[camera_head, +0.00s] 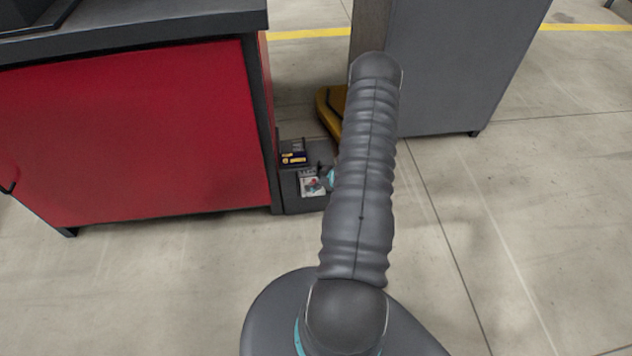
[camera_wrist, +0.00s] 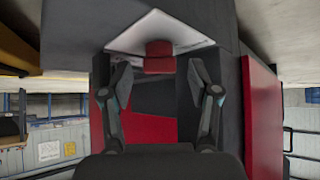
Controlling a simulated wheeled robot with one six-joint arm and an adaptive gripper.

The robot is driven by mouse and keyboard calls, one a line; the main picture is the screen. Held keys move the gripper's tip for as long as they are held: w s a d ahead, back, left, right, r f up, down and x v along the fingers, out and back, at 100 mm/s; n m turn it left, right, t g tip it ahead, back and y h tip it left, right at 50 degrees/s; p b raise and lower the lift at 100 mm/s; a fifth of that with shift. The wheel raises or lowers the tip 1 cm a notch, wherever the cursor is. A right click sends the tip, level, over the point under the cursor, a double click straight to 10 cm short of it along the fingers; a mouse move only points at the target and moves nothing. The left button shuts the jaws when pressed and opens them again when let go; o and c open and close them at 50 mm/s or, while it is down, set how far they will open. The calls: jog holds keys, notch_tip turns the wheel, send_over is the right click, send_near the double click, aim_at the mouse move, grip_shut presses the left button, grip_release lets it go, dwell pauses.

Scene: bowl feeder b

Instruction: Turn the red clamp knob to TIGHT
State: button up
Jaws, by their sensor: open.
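The red clamp knob (camera_wrist: 158,57) shows in the wrist view, at the upper middle, against a pale plate (camera_wrist: 185,32). My gripper (camera_wrist: 159,80) is open, with one finger on each side of the picture's middle. The knob appears between and just beyond the fingertips, with nothing held. I cannot tell whether the fingers touch it. In the head view a small red spot (camera_head: 311,183) on a white plate may be this knob. My arm hides most of my gripper there. No TIGHT marking is readable.
A dark block (camera_head: 290,188) with the plates stands close beside a red cabinet (camera_head: 140,140) with a dark top. A tall grey cabinet (camera_head: 440,70) and a yellow part (camera_head: 325,110) stand behind. The floor at the right is clear.

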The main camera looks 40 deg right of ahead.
jog(key=c, duration=1.2)
jog(key=shift+o, duration=0.2)
